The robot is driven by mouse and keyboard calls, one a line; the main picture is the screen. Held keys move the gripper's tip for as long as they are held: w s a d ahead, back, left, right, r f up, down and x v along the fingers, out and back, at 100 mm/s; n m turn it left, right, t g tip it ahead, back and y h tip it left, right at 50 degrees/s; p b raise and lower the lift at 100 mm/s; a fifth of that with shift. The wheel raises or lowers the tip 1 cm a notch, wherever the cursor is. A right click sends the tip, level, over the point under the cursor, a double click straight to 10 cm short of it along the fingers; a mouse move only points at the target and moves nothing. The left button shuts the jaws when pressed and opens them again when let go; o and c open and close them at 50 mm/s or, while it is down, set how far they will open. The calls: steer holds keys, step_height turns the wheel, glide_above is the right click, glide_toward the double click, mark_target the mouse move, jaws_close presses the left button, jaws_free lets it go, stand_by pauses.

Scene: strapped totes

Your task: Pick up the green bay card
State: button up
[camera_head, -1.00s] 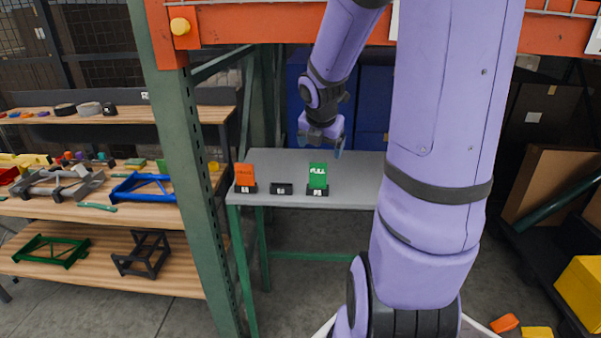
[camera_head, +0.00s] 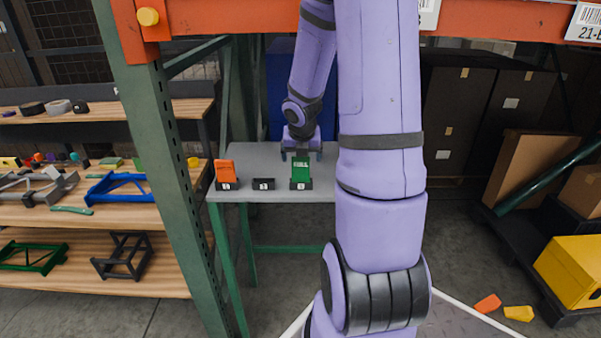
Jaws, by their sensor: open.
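The green bay card (camera_head: 300,169) stands in a small black holder (camera_head: 301,185) on the grey table (camera_head: 240,160), the rightmost of three holders in a row. Pale writing shows near the card's top. My gripper (camera_head: 301,155) is open, with its two fingers pointing down, one toward each side of the card's top. From this view I cannot tell whether the fingers touch the card or are still behind it.
An orange card (camera_head: 225,170) stands in the left holder. The middle holder (camera_head: 263,184) is empty. A green rack upright (camera_head: 160,140) rises left of the table, and an orange beam (camera_head: 240,18) crosses above. Wooden shelves (camera_head: 110,219) with parts stand further left.

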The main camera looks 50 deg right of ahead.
mark_target(300, 164)
steer(key=shift+x, duration=2.75)
steer(key=shift+r, duration=0.1)
steer(key=c, duration=1.1)
steer(key=shift+w+a+r, duration=0.1)
steer(key=shift+a+r, duration=0.05)
steer(key=shift+r, duration=0.1)
